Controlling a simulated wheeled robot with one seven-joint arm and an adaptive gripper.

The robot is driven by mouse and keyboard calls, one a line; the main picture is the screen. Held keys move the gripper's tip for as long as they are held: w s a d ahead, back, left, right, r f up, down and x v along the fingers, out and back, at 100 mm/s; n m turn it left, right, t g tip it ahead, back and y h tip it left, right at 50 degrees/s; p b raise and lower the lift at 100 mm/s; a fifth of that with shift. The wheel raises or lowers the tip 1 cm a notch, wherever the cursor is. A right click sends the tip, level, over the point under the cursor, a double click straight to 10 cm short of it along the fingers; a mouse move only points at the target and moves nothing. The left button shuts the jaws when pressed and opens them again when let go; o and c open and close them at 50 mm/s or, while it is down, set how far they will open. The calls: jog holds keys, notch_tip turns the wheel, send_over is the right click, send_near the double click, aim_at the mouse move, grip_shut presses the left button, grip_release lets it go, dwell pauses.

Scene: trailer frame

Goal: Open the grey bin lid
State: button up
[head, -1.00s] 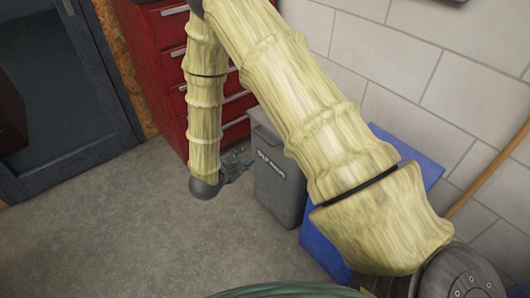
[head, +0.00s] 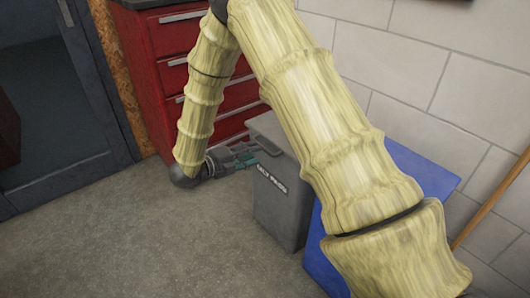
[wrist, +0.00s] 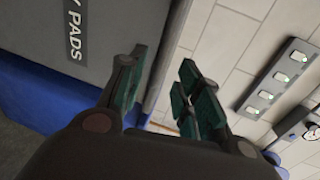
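The grey bin (head: 283,210) stands on the floor in the middle of the head view, with its lid (head: 272,130) down on top. A dark label (head: 271,180) is on its front, and "PADS" can be read on it in the wrist view (wrist: 75,32). My arm hides the bin's right part. My gripper (head: 252,158) is beside the bin's upper left, close to the lid's edge. In the wrist view my gripper (wrist: 168,90) is open and empty. Its left finger overlaps the bin's upper edge and its right finger is beyond it. I cannot tell whether they touch.
A blue bin (head: 430,168) stands right of the grey bin, against the pale block wall (head: 390,70). A red drawer cabinet (head: 150,80) is behind my forearm at the left. A wooden pole (head: 492,197) leans at the right. The floor at the front left is clear.

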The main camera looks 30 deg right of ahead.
aim_at(264, 150)
jog(key=b+x, duration=0.1)
jog(key=x, duration=0.5)
jog(key=shift+d, duration=0.25)
grip_shut()
